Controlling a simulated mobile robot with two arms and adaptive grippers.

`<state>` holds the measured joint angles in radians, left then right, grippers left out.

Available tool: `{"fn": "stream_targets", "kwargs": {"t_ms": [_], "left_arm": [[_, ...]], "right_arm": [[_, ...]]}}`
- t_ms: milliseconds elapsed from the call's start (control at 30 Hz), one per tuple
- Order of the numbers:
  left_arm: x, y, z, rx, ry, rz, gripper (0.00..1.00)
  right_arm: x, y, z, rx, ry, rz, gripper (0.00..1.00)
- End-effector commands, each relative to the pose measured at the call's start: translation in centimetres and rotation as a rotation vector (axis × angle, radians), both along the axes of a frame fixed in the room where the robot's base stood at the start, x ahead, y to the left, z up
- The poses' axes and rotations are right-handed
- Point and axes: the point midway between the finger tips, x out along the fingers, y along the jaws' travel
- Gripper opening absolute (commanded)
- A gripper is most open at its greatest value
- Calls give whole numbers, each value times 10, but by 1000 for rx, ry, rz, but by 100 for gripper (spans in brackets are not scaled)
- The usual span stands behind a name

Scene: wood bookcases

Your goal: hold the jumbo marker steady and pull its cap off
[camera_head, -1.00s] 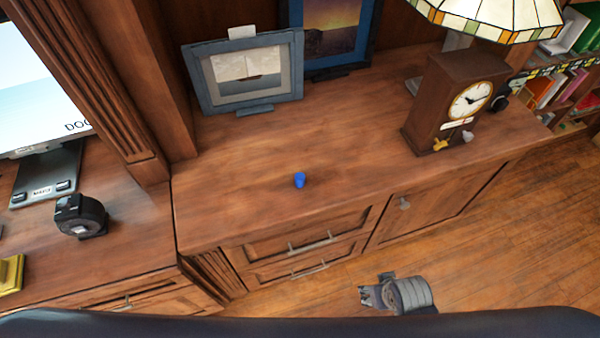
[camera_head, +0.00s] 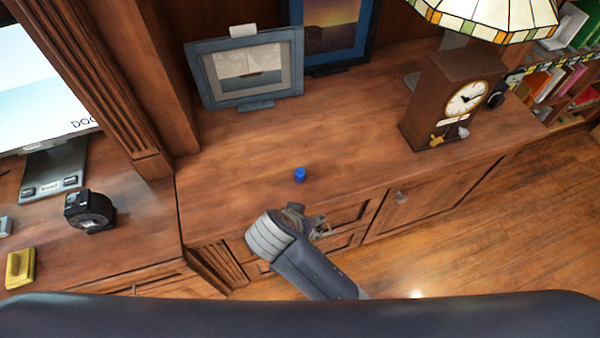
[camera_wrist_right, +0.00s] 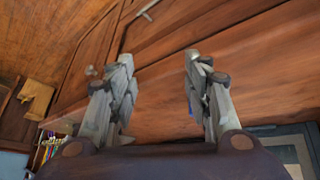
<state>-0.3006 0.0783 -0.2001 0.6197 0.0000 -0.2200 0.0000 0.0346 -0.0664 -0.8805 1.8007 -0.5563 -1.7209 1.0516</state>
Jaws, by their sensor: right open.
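A small blue object (camera_head: 300,175), which looks like the jumbo marker seen from above, stands on the wooden cabinet top near its front edge. It is too small to tell cap from body. My right gripper (camera_head: 318,222) is in front of the cabinet's front edge, just below the blue object in the picture and apart from it. In the right wrist view the two fingers (camera_wrist_right: 158,60) are spread with nothing held between them. A sliver of blue (camera_wrist_right: 190,107) shows there beside the right-hand finger, mostly hidden by it. My left gripper is out of view.
A wooden clock (camera_head: 440,105) stands at the right, under a stained-glass lamp (camera_head: 490,18). Picture frames (camera_head: 250,72) stand at the back. The cabinet top around the blue object is clear.

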Motion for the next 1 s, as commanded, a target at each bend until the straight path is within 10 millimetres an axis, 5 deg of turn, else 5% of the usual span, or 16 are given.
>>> {"fn": "stream_targets", "kwargs": {"t_ms": [133, 367, 1000], "left_arm": [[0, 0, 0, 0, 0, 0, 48], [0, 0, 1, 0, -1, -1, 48], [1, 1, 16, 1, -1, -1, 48]], "right_arm": [[34, 33, 27, -66, -233, -72, 46], [55, 50, 49, -86, -428, -121, 46], [111, 26, 14, -87, -436, -125, 46]]}}
